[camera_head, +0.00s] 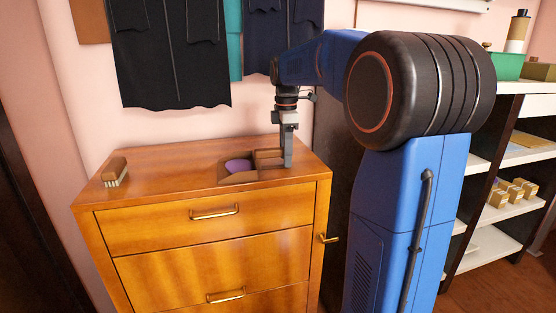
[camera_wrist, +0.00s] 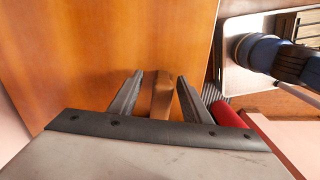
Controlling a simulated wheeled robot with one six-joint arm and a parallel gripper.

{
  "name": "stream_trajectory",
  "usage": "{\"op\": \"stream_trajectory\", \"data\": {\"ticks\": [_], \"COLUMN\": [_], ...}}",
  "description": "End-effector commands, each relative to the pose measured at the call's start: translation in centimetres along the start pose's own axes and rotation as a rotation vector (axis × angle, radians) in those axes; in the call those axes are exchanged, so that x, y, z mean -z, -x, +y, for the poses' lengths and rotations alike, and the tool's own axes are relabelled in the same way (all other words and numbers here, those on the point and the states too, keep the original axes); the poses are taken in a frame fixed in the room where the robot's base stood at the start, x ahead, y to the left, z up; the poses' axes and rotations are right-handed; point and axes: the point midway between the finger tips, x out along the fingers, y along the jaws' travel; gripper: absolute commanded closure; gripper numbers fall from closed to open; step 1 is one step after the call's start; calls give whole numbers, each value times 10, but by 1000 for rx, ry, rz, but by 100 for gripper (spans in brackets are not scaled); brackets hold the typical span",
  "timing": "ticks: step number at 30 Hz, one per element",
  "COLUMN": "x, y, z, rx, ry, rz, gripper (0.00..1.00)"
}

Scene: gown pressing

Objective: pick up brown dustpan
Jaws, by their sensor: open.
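The brown dustpan (camera_head: 240,180) lies on top of a wooden drawer cabinet, near its right side. Its tray faces left and its handle points right. A purple oval thing (camera_head: 238,166) lies in the tray. My gripper (camera_head: 288,163) points down at the handle end, at the cabinet's right. In the wrist view, my gripper (camera_wrist: 158,92) is open, with a brown bar (camera_wrist: 162,95), apparently the handle, between its fingers. The tray is hidden in that view. I cannot tell whether the fingers touch the handle.
The cabinet (camera_head: 150,155) has a brown brush (camera_head: 115,171) on its left end; the top between is clear. Dark garments (camera_head: 168,55) hang behind above it. White shelves (camera_head: 500,150) with small boxes stand at the right. A red thing (camera_wrist: 228,114) shows beside the right finger.

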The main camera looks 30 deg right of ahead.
Motion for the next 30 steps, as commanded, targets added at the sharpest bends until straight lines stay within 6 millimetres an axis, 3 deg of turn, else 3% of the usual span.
{"op": "stream_trajectory", "data": {"ticks": [4, 10, 22, 30], "x": [0, 0, 0, 0], "y": [0, 1, 6, 49], "z": [0, 0, 0, 1], "rx": [-1, -1, -3, -4], "ry": [0, 0, 0, 0], "rz": [0, 0, 0, 0], "gripper": [56, 100, 100, 100]}}
